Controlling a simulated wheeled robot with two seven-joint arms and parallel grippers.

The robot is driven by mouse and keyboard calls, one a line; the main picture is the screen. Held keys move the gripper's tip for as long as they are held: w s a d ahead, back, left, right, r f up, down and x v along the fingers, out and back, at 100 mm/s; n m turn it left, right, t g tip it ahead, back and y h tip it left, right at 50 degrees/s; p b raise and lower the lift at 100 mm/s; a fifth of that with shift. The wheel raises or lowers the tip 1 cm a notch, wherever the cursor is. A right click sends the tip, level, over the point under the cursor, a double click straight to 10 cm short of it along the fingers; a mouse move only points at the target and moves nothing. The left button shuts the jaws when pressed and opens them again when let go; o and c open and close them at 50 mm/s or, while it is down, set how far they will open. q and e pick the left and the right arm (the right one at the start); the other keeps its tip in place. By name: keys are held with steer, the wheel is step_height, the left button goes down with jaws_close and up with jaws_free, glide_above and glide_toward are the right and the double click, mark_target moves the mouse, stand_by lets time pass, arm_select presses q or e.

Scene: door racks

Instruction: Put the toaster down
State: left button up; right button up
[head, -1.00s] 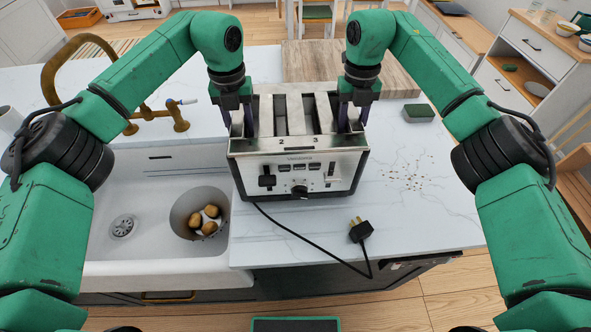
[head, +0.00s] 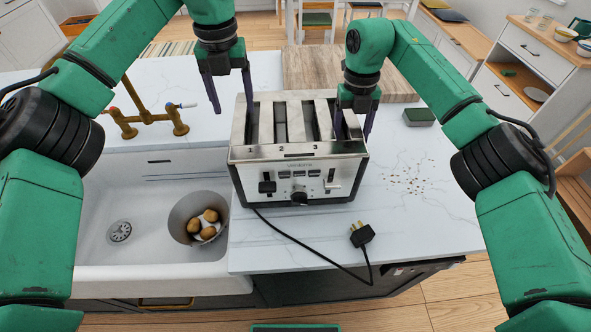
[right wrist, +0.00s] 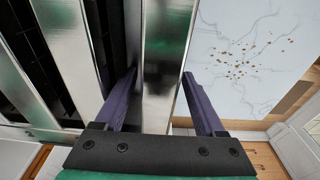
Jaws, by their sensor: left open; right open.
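The silver and black toaster (head: 298,172) stands upright on the white marble counter (head: 420,215), just right of the sink. My right gripper (head: 353,128) is open at the toaster's right end. In the right wrist view its fingers (right wrist: 165,98) straddle the toaster's right wall (right wrist: 165,75), one finger in the slot and one outside. I cannot tell whether they touch it.
The toaster's cord and plug (head: 361,234) lie in front on the counter. The white sink (head: 125,255) on the left holds a bowl of potatoes (head: 203,222). Crumbs (head: 412,178) and a green sponge (head: 418,115) lie to the right. A wooden board (head: 365,70) is behind.

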arm_select(q)
step_height(320, 180, up, 3)
steer(key=shift+s+f, duration=0.1)
steer(key=shift+f, duration=0.05)
arm_select(e)
steer(key=shift+r, duration=0.3)
steer(key=r, duration=0.7)
steer(key=w+r, duration=0.1)
steer(key=r, duration=0.3)
steer(key=shift+w+r, duration=0.1)
steer(key=shift+r, duration=0.1)
steer(key=shift+w, duration=0.1)
